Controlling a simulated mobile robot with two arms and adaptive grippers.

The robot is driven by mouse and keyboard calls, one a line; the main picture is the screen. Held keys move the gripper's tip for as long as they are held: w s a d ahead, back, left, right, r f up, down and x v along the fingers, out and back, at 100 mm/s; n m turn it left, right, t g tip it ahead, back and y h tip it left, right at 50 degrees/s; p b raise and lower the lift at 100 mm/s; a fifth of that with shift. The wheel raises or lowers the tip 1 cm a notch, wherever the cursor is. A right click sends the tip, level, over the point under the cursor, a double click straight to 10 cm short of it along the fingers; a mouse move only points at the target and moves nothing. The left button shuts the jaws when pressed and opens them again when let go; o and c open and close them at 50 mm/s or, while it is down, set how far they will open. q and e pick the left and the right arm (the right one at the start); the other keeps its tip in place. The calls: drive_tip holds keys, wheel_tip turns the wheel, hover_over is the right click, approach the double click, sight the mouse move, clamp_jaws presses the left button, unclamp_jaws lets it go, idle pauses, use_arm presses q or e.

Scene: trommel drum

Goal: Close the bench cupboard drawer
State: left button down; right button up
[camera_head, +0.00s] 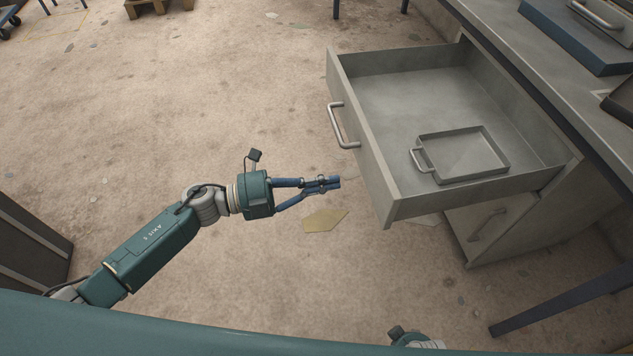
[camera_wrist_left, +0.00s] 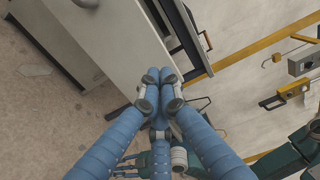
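The bench cupboard drawer (camera_head: 392,208) is pulled far out of the grey cupboard under the bench. Its bar handle (camera_head: 337,127) is on the front panel, facing left in the head view. My left gripper (camera_head: 338,184) is in front of this panel, a short way left of it and nearer to me than the handle. Its blue fingers are drawn together with nothing between them, and they appear apart from the drawer. The closed fingertips also show in the left wrist view (camera_wrist_left: 160,80), beside a pale panel.
A shallow metal tray (camera_head: 466,155) with a handle lies inside the drawer. A lower cupboard front (camera_head: 480,225) with its own handle is below. The bench top (camera_head: 520,55) carries a blue case (camera_head: 570,35).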

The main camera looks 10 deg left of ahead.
sight(380, 173)
use_arm(q)
drive_tip(key=x, duration=0.9)
use_arm(e)
drive_tip(key=shift+s+f, duration=0.2)
drive_tip(key=shift+f, duration=0.05)
drive_tip(key=shift+d, duration=0.1)
